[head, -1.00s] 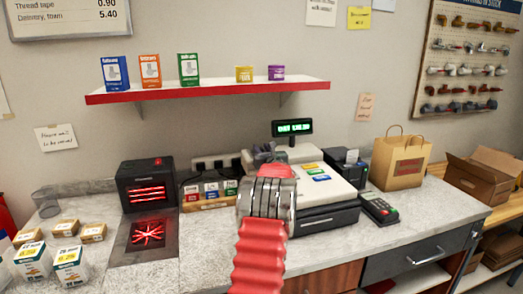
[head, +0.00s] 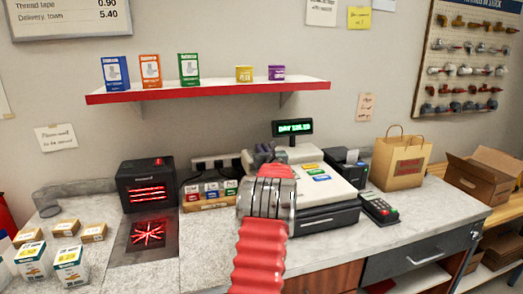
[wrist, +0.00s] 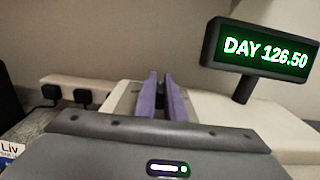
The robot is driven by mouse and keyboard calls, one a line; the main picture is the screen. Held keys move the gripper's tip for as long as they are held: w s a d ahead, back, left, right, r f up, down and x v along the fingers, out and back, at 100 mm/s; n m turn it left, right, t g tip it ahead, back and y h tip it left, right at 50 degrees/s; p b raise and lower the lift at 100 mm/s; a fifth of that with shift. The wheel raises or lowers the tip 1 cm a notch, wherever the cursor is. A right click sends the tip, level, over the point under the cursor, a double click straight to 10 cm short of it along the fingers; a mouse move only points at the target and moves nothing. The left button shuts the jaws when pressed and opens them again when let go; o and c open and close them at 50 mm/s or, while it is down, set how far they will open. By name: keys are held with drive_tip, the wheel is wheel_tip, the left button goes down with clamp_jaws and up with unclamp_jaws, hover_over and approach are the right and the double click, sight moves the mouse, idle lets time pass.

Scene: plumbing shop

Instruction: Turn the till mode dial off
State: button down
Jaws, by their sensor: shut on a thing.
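The till (head: 337,186) stands on the counter, a cream body with a dark drawer front and coloured keys. Its pole display (head: 292,127) is lit green. In the wrist view the display (wrist: 264,51) reads "DAY 126.50". My gripper (head: 264,152) is at the till's left rear part, partly hidden behind my red and silver arm. In the wrist view the purple fingers of my gripper (wrist: 161,92) reach down to the cream till top, close together with a narrow gap. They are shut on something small. The mode dial itself is hidden, so its position cannot be seen.
A card terminal (head: 379,209) and a paper bag (head: 401,162) are to the right. A red-edged shelf (head: 208,92) hangs above. Small boxes sit at the counter's left.

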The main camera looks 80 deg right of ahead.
drive_tip(key=shift+s+d+r+n+t+y, duration=0.15)
drive_tip(key=shift+s+r+n+t+y, duration=0.1)
drive_tip(key=shift+n+t+y, duration=1.05)
drive_tip(key=shift+n+t, duration=0.1)
drive_tip(key=shift+t, duration=0.4)
drive_tip(key=c, duration=2.1)
unclamp_jaws()
drive_tip(key=shift+f, duration=0.1)
drive_tip(key=shift+o, duration=1.3)
drive_tip(key=shift+w+f, duration=0.1)
drive_tip(key=shift+w, duration=0.05)
drive_tip(key=shift+a, duration=0.2)
drive_tip(key=v, duration=1.3)
drive_tip(key=shift+s+a, duration=0.15)
drive_tip(key=shift+s, duration=0.25)
